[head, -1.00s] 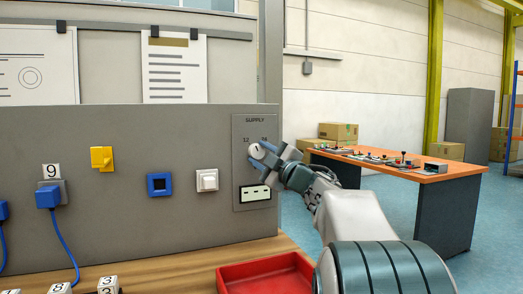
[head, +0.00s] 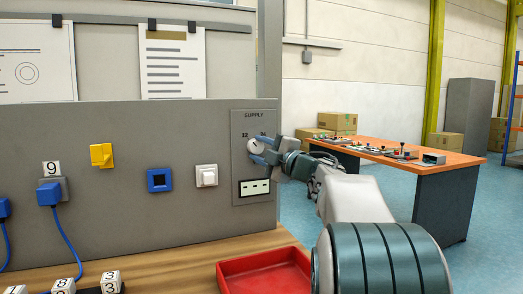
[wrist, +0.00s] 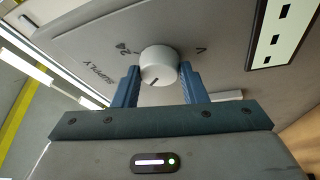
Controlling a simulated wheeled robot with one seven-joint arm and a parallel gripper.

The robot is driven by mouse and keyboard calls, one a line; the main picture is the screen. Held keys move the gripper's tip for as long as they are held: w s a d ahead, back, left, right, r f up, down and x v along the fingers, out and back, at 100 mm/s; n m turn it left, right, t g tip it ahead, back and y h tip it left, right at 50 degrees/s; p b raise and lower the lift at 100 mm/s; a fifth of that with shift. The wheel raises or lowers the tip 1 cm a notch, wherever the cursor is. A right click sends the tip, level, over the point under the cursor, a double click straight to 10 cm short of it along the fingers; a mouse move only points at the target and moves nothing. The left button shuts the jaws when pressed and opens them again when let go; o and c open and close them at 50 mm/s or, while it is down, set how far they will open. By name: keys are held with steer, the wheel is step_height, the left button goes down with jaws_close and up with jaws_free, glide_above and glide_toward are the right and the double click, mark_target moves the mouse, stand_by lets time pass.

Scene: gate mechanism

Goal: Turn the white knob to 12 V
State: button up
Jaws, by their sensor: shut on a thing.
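The round white knob (head: 255,146) sits on the grey supply panel (head: 238,165), under the word SUPPLY. In the wrist view the white knob (wrist: 158,62) is between the two blue fingers of my gripper (wrist: 158,84), which is shut on it. A dark pointer line on the knob points toward the gripper body. A 24 mark is left of the knob in the wrist view; the 12 mark shows at its upper left in the head view. My gripper (head: 262,151) reaches in from the right. The display (head: 254,188) below shows only dashes.
A yellow switch (head: 102,155), a blue square socket (head: 160,180) and a white switch (head: 206,176) are on the board to the left. A red tray (head: 262,278) stands below on the wooden bench. An orange-topped table (head: 455,166) stands behind at the right.

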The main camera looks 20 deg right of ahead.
steer(key=o, duration=1)
steer(key=shift+c, duration=0.2)
steer(key=v, duration=1.3)
steer(key=shift+s+d+p, duration=0.15)
steer(key=shift+s+p, duration=0.2)
steer(key=shift+p, duration=0.1)
steer(key=shift+f, duration=0.15)
